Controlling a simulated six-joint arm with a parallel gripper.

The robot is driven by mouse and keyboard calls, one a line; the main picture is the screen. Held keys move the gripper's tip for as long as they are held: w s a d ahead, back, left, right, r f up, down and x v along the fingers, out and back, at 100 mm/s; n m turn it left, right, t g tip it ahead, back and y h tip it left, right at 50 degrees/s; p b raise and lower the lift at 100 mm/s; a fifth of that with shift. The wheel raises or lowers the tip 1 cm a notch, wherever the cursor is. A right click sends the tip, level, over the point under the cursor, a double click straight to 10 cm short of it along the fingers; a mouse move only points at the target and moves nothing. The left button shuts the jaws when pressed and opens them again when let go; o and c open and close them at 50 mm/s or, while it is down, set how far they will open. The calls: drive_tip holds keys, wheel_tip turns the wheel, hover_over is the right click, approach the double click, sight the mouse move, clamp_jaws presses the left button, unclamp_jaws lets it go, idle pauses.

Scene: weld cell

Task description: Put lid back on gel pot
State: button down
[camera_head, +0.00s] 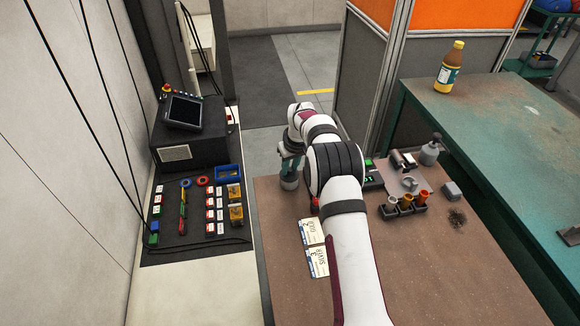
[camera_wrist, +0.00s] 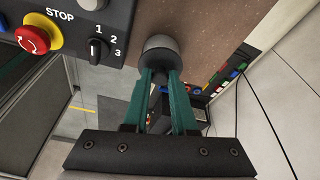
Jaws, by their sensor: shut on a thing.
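My gripper (camera_wrist: 160,80) has green fingers, shut on the dark lid (camera_wrist: 160,72) in the wrist view. A grey round body, probably the gel pot (camera_wrist: 157,43), shows directly beyond the lid. In the head view the gripper (camera_head: 291,152) points down over the far left corner of the brown table, with a grey cylinder (camera_head: 289,181), probably the pot, right below its fingers. I cannot tell whether lid and pot touch or a gap remains between them, as the fingers hide the joint.
A control box with a red stop button (camera_wrist: 32,39) stands close by in the wrist view. A rack with orange cups (camera_head: 404,205) and a grey bottle (camera_head: 431,150) are to the right. The table's front right is clear.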

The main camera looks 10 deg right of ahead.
drive_tip(key=shift+c, duration=0.8)
unclamp_jaws()
drive_tip(key=shift+r, duration=0.1)
drive_tip(key=shift+r, duration=3.45)
clamp_jaws()
drive_tip(key=shift+f, duration=0.1)
